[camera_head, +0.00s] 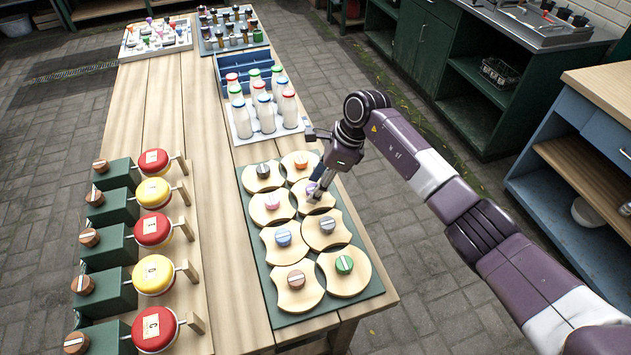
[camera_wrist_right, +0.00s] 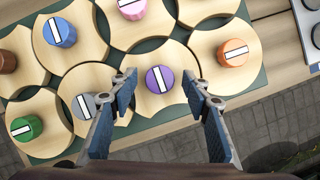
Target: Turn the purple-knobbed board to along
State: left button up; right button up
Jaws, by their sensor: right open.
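The purple-knobbed board is a light wooden disc with scalloped sides in the right-hand column of a green base (camera_head: 290,318). Its purple knob (camera_head: 311,188) is partly hidden by my right gripper (camera_head: 317,192) in the head view. In the right wrist view the purple knob (camera_wrist_right: 159,79) shows a white stripe running nearly up-down, slightly tilted. The open fingers (camera_wrist_right: 160,77) stand one on each side of the knob, with gaps; I cannot tell their height over the board. My left gripper is out of view.
The neighbouring boards carry an orange knob (camera_head: 301,162), a pink knob (camera_head: 272,201) and a grey knob (camera_head: 328,225), close around. Milk bottles (camera_head: 264,113) stand on a tray behind. Red and yellow round pieces (camera_head: 152,229) line the left of the table.

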jog(key=shift+f, duration=0.1)
jog(key=c, duration=1.1)
jog(key=shift+c, duration=0.2)
